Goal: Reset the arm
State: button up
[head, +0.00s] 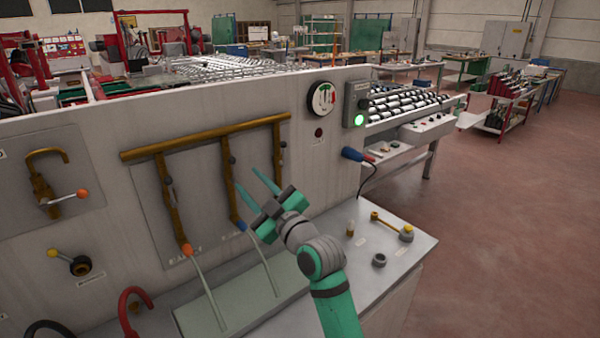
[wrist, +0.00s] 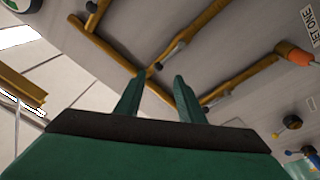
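My gripper (head: 260,179) is at the end of my green and grey arm, in front of the machine's upright panel. Its two teal fingers stand apart with nothing between them. The wrist view shows the same two fingers (wrist: 158,97) spread and empty, pointing toward the brass pipework (wrist: 180,45) on the panel. In the head view the brass pipes (head: 205,138) run along a top rail with branches hanging down. The fingers are close to the middle branch; I cannot tell whether they touch it.
A grey bench top (head: 395,245) holds a yellow-ended brass lever (head: 390,227), a dark ring (head: 379,260) and a small bottle-like piece (head: 350,229). A blue-handled tool (head: 357,155) sits on the panel. A green light (head: 358,120) glows above. Floor at right is open.

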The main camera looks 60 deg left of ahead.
jog(key=w+d+f+m+t+y, duration=0.1)
jog(key=w+d+f+m+t, duration=0.7)
jog(key=w, duration=0.1)
jog(key=w+d+f+m+t+h, duration=0.2)
jog(key=d+f+m+t+h, duration=0.4)
jog(key=d+f, duration=0.45)
jog(key=w+d+f+m+t+h, duration=0.2)
jog(key=d+f+m+t+h, duration=0.25)
jog(key=d+f+m, duration=0.65)
jog(key=s+d+f+m+h, duration=0.1)
jog(key=s+d+f+h, duration=0.3)
jog(key=d, duration=0.5)
jog(key=s+d+f+h, duration=0.1)
jog(key=s+d+h, duration=0.1)
jog(key=s+d, duration=0.55)
jog(key=s+d+f+m+h, duration=0.1)
jog(key=s+d+f+h, duration=0.25)
jog(key=d, duration=0.65)
jog(key=s+d+r+h, duration=0.1)
jog(key=s+d, duration=0.6)
jog(key=s, duration=0.2)
jog(key=shift+s+r, duration=0.3)
jog(key=shift+s, duration=0.05)
